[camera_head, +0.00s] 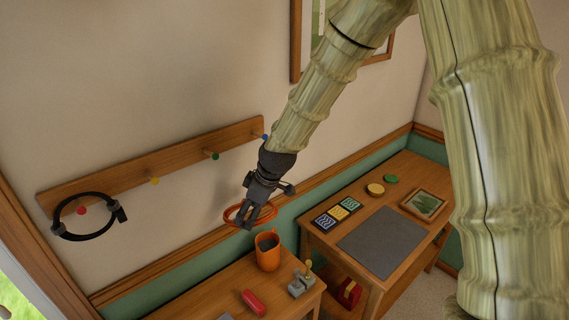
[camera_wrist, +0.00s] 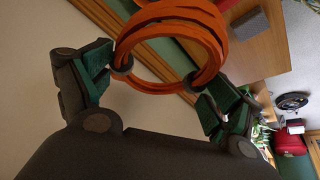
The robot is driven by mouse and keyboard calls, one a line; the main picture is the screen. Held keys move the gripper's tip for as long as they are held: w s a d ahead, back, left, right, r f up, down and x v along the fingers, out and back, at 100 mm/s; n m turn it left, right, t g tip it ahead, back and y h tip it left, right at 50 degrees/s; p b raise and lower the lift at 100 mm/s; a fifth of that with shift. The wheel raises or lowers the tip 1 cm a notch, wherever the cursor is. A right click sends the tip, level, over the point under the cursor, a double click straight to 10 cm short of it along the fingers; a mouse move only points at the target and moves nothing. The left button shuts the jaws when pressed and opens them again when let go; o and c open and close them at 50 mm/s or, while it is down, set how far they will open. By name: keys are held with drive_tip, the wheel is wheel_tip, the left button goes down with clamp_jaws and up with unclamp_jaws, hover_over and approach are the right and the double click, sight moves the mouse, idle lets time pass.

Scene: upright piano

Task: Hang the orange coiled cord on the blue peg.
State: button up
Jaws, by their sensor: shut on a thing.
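The orange coiled cord (camera_head: 269,215) is a ring of several loops with dark ties, held in the air near the wall. My gripper (camera_head: 249,219) points downward and is shut on it. In the wrist view the cord (camera_wrist: 207,45) sits between the two green-padded fingers (camera_wrist: 153,85). The blue peg (camera_head: 265,137) is at the right end of the wooden wall rail, just above my wrist and partly hidden by my arm. The cord hangs below the peg, apart from it.
Below stand an orange mug (camera_head: 267,252) on one table and a grey mat (camera_head: 382,244) on another.

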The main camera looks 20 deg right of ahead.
drive_tip(key=shift+s+d+r+n+t+y+b, duration=0.25)
drive_tip(key=shift+d+r+n+t, duration=0.45)
drive_tip(key=shift+d+r+n, duration=2.65)
drive_tip(key=shift+s+a+r+n+t+y+b, duration=0.25)
drive_tip(key=shift+r+n+t, duration=0.8)
drive_tip(key=shift+n, duration=5.15)
drive_tip(key=shift+s+d+r+n+t+y+b, duration=0.1)
drive_tip(key=shift+d+r+n+t+y, duration=0.3)
drive_tip(key=shift+d+r+n, duration=3.05)
drive_tip(key=w+a+f+n+p, duration=0.2)
drive_tip(key=w+a+f, duration=0.1)
drive_tip(key=w+a, duration=0.4)
drive_tip(key=shift+w+a+f+n+p, duration=0.15)
drive_tip(key=shift+w+a+n+p, duration=0.15)
drive_tip(key=shift+w, duration=1.3)
drive_tip(key=o, duration=0.9)
